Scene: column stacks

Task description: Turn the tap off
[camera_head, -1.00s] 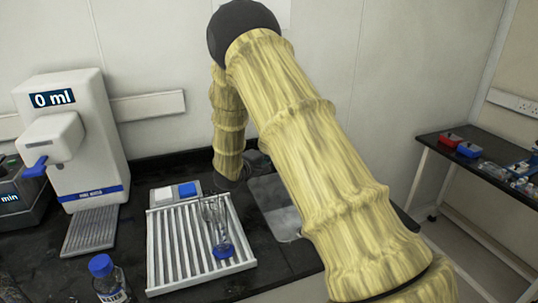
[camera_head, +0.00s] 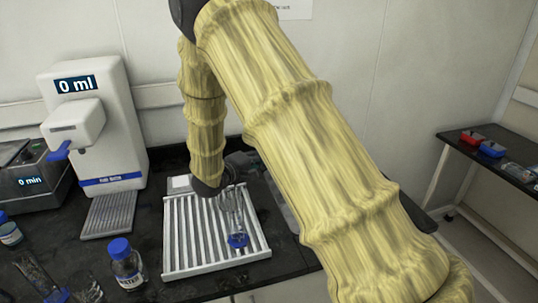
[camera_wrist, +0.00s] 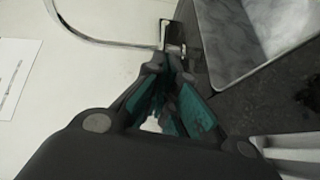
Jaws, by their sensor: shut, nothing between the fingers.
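The tap (camera_wrist: 120,43) shows in the wrist view as a thin curved metal spout, with its base and small lever (camera_wrist: 175,48) just beyond my fingertips. My gripper (camera_wrist: 165,64) is shut and empty, its tips close to the tap's base; I cannot tell whether they touch it. The metal sink (camera_wrist: 245,40) is at the upper right of the wrist view. In the head view my gripper (camera_head: 238,164) is small and dark behind the rack, and my arm hides the tap and most of the sink. I cannot make out any water stream.
A white ribbed drying rack (camera_head: 190,240) with glassware (camera_head: 236,225) stands in front of my gripper. A water dispenser (camera_head: 100,125), a grey device (camera_head: 35,180) and a blue-capped bottle (camera_head: 126,265) are to its left. A side table (camera_head: 500,165) stands at the right.

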